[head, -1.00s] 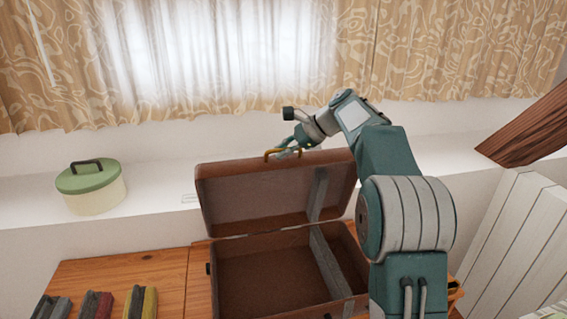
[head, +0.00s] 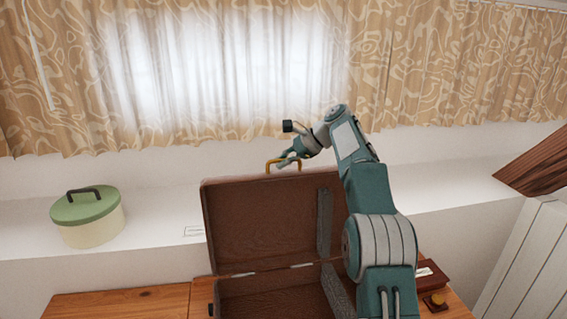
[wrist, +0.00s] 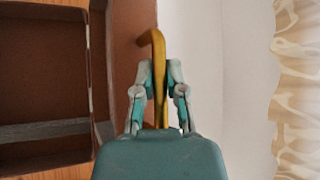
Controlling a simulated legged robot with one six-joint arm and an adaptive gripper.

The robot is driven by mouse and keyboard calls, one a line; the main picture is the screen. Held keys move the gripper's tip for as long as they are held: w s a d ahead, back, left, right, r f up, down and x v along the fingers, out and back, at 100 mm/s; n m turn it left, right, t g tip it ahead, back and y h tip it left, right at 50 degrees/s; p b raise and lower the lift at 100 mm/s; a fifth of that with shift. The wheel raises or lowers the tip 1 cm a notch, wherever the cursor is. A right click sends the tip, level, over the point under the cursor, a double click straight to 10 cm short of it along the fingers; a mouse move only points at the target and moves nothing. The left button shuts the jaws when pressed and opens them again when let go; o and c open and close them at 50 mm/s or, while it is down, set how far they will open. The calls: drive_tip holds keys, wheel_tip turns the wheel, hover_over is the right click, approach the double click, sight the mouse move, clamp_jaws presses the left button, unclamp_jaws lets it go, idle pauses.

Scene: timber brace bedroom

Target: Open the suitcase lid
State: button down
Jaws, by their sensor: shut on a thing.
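The brown suitcase stands on a wooden table with its lid (head: 265,222) raised, close to upright, and its inside facing me. The suitcase base (head: 270,302) is open below and its visible part is empty. A yellow handle (head: 283,161) sits on the lid's top edge. My gripper (head: 287,163) is at that handle. In the wrist view, my gripper (wrist: 160,72) has its two fingers closed on either side of the handle (wrist: 157,45). The lid edge is beside the fingers there. My arm hides the right part of the suitcase.
A green-lidded round box (head: 87,214) stands on the white ledge (head: 160,225) at left. Patterned curtains (head: 420,65) hang behind. A dark red-brown box (head: 432,276) lies right of my arm. A white radiator (head: 530,260) and a timber brace (head: 540,165) are at right.

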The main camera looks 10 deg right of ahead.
drive_tip(key=shift+w, duration=0.15)
idle(0.3)
drive_tip(key=c, duration=0.7)
unclamp_jaws()
drive_tip(key=v, duration=0.6)
drive_tip(key=shift+d+r, duration=0.1)
drive_tip(key=shift+d, duration=0.05)
drive_tip(key=shift+d+r, duration=0.35)
